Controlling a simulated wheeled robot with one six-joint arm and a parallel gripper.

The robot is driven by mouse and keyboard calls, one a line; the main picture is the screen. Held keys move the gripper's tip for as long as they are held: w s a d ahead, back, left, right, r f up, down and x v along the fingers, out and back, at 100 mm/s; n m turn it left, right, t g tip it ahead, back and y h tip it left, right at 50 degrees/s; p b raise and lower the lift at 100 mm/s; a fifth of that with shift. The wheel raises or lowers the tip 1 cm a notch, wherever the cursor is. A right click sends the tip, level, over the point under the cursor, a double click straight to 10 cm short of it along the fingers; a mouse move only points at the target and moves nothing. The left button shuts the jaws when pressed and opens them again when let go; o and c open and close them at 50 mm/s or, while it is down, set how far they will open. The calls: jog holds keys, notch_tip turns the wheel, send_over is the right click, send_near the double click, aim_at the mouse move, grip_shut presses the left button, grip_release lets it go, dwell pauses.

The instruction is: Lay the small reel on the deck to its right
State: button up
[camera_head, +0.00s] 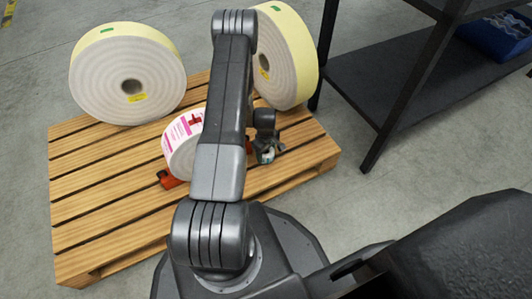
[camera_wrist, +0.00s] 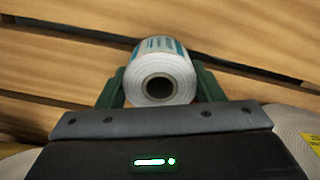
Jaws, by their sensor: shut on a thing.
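The small reel (camera_wrist: 178,66) is white with a teal printed label and a dark-rimmed core. In the wrist view it sits between the two green jaws of my gripper (camera_wrist: 160,88), one on each side. In the head view my gripper (camera_head: 266,150) is over the right part of the wooden pallet deck (camera_head: 100,215), with a little of the reel (camera_head: 268,156) showing at its tip. The slats of the deck (camera_wrist: 70,60) lie behind the reel in the wrist view. I cannot tell whether the reel touches them.
A pink-and-white reel (camera_head: 182,145) stands on red chocks (camera_head: 168,180), partly behind my arm. Two large cream reels stand at the back left (camera_head: 130,75) and back right (camera_head: 290,60). A dark shelf rack (camera_head: 390,75) with a blue bin (camera_head: 500,35) is right of the pallet.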

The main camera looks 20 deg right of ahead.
jog(key=shift+f, duration=0.1)
jog(key=shift+f+b, duration=0.15)
jog(key=shift+b, duration=0.15)
jog(key=o, duration=1.1)
jog(key=shift+c, duration=0.2)
jog(key=shift+r, duration=0.2)
notch_tip(320, 180, up, 12)
jog(key=p, duration=0.5)
